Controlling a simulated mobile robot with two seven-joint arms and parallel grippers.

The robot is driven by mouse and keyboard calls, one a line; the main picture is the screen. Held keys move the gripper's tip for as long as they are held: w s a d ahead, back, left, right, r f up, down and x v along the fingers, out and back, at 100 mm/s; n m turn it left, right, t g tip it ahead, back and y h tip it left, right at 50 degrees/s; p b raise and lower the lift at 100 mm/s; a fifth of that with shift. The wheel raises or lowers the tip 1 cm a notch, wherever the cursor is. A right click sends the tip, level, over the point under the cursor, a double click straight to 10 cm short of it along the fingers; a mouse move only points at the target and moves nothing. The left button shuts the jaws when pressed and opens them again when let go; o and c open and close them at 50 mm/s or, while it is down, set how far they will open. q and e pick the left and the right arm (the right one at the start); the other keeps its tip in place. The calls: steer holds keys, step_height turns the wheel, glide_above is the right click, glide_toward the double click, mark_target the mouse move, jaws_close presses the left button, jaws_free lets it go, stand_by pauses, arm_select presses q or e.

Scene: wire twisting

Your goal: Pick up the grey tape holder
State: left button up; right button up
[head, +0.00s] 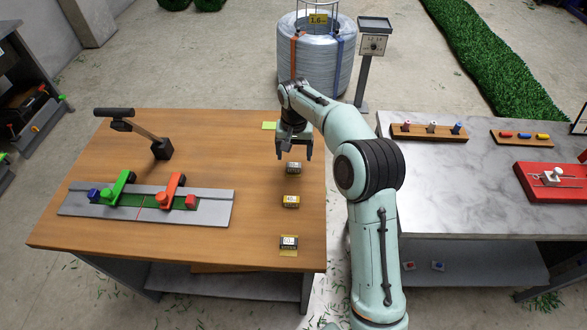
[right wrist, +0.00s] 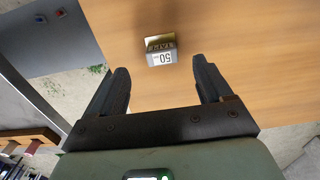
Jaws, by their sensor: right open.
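A small grey block (head: 293,168) with a pale label, which looks like the grey tape holder, sits near the right edge of the wooden table (head: 190,135). My right gripper (head: 293,155) points down just behind it in the head view, open and empty. In the right wrist view the grey block (right wrist: 161,52), marked 50, lies ahead of the open fingers (right wrist: 160,75), roughly centred between them and apart from both. My left gripper is in neither view.
A grey fixture with green and orange clamps (head: 145,205) lies to the left. The table between is clear.

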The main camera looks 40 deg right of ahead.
mark_target(294, 165)
steer(key=shift+w+f, duration=0.15)
steer(key=shift+f, duration=0.55)
steer(key=f, duration=0.5)
steer(key=shift+w+d+f, duration=0.1)
steer(key=shift+w+d, duration=0.1)
steer(key=c, duration=1.1)
